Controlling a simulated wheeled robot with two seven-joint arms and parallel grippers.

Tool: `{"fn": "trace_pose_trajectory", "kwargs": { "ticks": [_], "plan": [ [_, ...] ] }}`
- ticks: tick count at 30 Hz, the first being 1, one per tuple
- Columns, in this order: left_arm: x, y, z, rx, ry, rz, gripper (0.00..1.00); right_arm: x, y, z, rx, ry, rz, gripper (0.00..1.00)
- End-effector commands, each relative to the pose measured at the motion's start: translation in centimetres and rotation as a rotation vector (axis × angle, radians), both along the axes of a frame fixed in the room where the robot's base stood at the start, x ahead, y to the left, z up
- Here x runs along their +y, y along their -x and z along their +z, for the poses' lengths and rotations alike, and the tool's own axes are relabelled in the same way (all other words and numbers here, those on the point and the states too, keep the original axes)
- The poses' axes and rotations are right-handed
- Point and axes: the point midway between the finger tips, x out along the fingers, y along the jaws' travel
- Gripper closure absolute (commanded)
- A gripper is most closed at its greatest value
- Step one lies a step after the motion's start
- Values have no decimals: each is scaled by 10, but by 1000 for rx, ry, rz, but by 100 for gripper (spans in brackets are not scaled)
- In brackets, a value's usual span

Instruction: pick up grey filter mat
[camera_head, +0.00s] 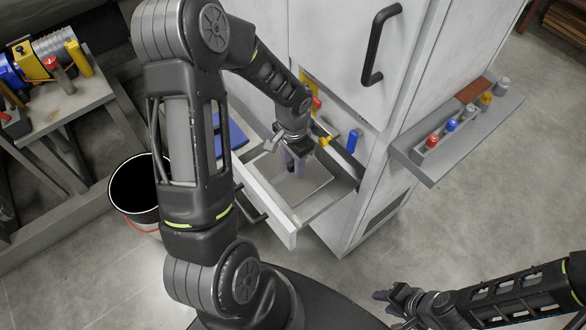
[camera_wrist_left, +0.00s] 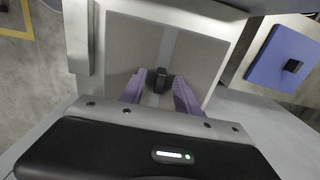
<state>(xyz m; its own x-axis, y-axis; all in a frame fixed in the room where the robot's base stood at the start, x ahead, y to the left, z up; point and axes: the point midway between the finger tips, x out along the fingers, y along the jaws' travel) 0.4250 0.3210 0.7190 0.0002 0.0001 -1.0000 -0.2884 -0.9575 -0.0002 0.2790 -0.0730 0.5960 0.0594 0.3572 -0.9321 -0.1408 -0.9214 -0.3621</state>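The grey filter mat (camera_head: 308,184) is a flat light-grey square lying in the open drawer (camera_head: 285,228). In the left wrist view the mat (camera_wrist_left: 195,55) has a lighter stripe and a small black handle (camera_wrist_left: 160,75). My left gripper (camera_head: 292,162) reaches down over the mat. In the left wrist view its two purple fingers (camera_wrist_left: 158,86) stand apart on either side of the handle, with small gaps visible; whether they touch the mat is unclear. My right gripper (camera_head: 384,296) is at the lower right, away from the drawer, and its opening is too small to judge.
A blue panel (camera_head: 231,134) stands left of the drawer; it also shows in the left wrist view (camera_wrist_left: 284,58). A cabinet (camera_head: 340,60) rises behind the drawer. A side shelf (camera_head: 455,135) holds several coloured pieces.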

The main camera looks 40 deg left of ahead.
Motion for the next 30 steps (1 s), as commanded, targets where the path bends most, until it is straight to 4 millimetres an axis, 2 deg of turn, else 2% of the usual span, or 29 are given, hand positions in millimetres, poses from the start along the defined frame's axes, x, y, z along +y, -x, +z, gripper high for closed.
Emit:
{"fn": "trace_pose_trajectory", "kwargs": {
  "ticks": [3,17,30],
  "plan": [
    [0,0,0,0,0,0,63,0,0,0,0,0,0,64],
    [0,0,0,0,0,0,100,0,0,0,0,0,0,64],
    [0,0,0,0,0,0,100,0,0,0,0,0,0,64]
  ]
}}
